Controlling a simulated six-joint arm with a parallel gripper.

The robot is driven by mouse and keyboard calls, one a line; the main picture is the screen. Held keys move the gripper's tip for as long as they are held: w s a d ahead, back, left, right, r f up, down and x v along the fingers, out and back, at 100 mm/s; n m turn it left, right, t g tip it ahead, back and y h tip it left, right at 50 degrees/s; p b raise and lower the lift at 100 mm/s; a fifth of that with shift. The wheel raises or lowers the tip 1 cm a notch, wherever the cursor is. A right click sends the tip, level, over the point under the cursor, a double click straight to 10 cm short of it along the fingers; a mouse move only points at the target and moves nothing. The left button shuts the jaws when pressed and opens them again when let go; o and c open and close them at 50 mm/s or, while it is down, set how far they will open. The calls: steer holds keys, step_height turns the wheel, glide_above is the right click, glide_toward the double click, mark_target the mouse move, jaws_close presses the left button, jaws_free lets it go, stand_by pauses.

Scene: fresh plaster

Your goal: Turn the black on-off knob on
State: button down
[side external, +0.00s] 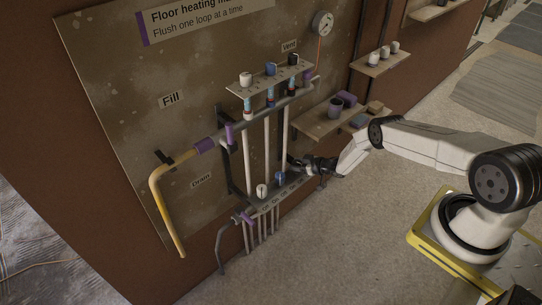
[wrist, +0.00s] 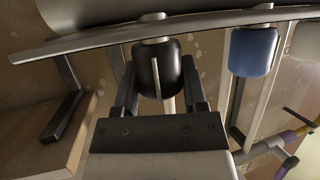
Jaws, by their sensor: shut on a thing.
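The black knob (wrist: 158,68) is in the middle of the wrist view, at the edge of a metal bar, with a pale raised line down its side. My gripper (wrist: 160,92) has one finger on each side of it and is shut on it. In the side view my gripper (side external: 302,165) reaches from the right to the right end of the lower pipe bar. A blue knob (side external: 280,176) and a white knob (side external: 262,190) sit along the same bar to the left. The blue knob (wrist: 253,50) also shows right of my gripper in the wrist view.
An upper shelf (side external: 268,77) holds white, blue and black caps above the pipes. A wooden shelf (side external: 315,127) with a dark cup is just above my gripper. A yellow pipe (side external: 158,205) bends down at the left.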

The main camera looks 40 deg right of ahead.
steer(key=shift+n+g+y, duration=0.7)
steer(key=shift+n+y, duration=0.8)
steer(key=shift+y, duration=0.1)
steer(key=shift+c, duration=0.7)
jaws_free()
steer(key=shift+s+d+r, duration=0.1)
steer(key=shift+s, duration=0.05)
steer(key=shift+s+d+r, duration=0.1)
steer(key=shift+s+d, duration=0.1)
steer(key=v, duration=0.7)
steer(key=shift+a, duration=0.15)
